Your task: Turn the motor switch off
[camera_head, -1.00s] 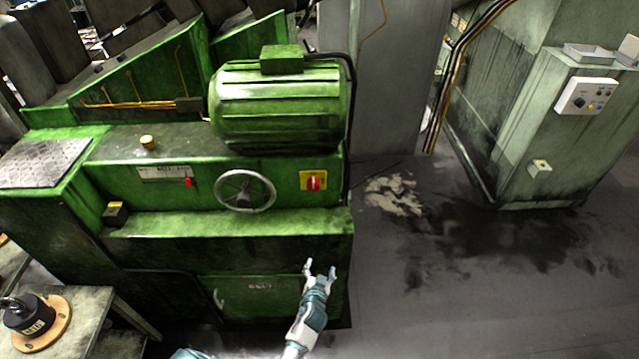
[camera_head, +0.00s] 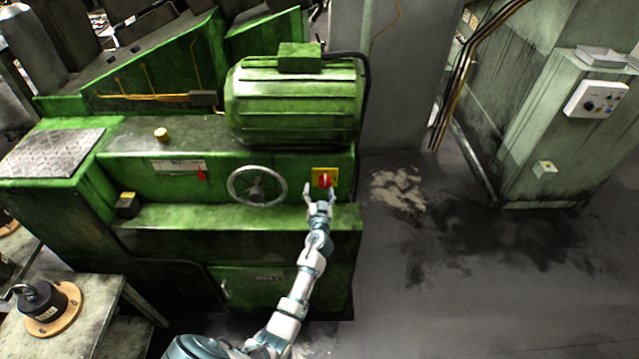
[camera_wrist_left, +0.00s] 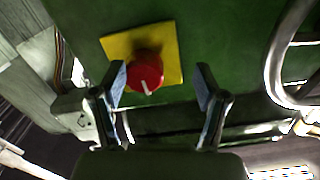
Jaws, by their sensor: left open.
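The motor switch is a red rotary knob (camera_head: 325,180) on a yellow square plate (camera_head: 318,174), on the front of the green machine. My left gripper (camera_head: 320,190) is open just in front of the switch, its fingers at the plate's lower part. In the left wrist view the red knob (camera_wrist_left: 146,72) shows a white mark and sits left of the middle between the fingers. The left-hand finger is close beside the knob, overlapping the yellow plate (camera_wrist_left: 115,47); the other finger stands well apart from it. I cannot tell whether the finger touches. My right gripper is not in view.
A handwheel (camera_head: 257,186) stands left of the switch and shows at the right in the left wrist view (camera_wrist_left: 290,65). The green motor (camera_head: 295,100) sits above. A machine ledge (camera_head: 230,218) juts out below. The floor at right is open.

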